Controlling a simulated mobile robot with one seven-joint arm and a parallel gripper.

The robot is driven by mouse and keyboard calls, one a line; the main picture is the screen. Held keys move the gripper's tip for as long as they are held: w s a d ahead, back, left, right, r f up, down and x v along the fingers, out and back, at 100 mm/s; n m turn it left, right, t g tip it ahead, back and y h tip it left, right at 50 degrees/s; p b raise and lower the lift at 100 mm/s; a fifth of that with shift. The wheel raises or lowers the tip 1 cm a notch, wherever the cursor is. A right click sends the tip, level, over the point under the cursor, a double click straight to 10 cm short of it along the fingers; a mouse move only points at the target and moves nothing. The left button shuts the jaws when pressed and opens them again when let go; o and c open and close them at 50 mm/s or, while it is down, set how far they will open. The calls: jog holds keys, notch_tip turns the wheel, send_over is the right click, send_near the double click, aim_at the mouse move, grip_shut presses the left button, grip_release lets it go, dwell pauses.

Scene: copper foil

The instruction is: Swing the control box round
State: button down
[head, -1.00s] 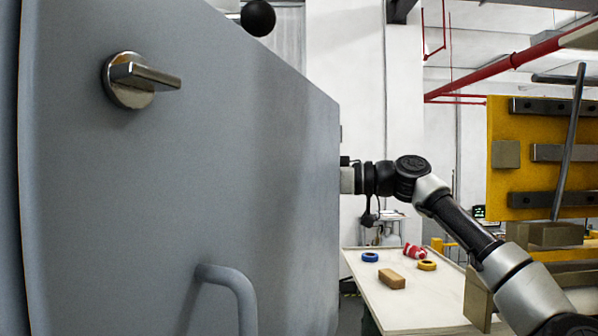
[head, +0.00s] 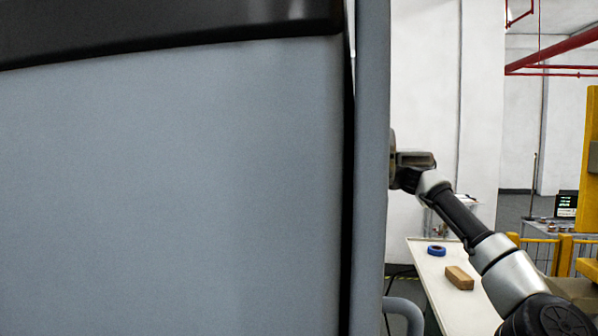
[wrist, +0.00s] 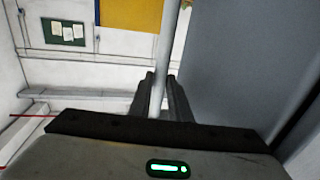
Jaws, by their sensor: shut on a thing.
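The control box, a large blue-grey metal body (head: 170,180), fills the left of the head view, with a black band across its top. Its right-hand edge (head: 372,180) shows as a tall narrow strip. In the wrist view my gripper (wrist: 162,88) is shut on a pale grey bar (wrist: 167,50), beside a large blue-grey panel (wrist: 235,60). Where the bar is fixed is hidden.
A pale table (head: 430,270) stands behind my arm, with a blue tape roll (head: 436,250) and a tan block (head: 460,278). A yellow rack (head: 590,180) and yellow rails (head: 565,255) stand at the right. The wrist view shows a white wall with a green board (wrist: 63,32).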

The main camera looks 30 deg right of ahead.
jog(key=shift+w+d, duration=0.3)
jog(key=shift+d, duration=0.05)
jog(key=c, duration=1.8)
grip_release()
jog(key=shift+w, duration=0.1)
jog(key=shift+o, duration=0.8)
jog(key=shift+w+f, duration=0.15)
jog(key=shift+w, duration=0.1)
jog(key=shift+s, duration=0.15)
jog(key=v, duration=1.2)
jog(key=shift+s+a, duration=0.1)
jog(key=shift+s, duration=0.05)
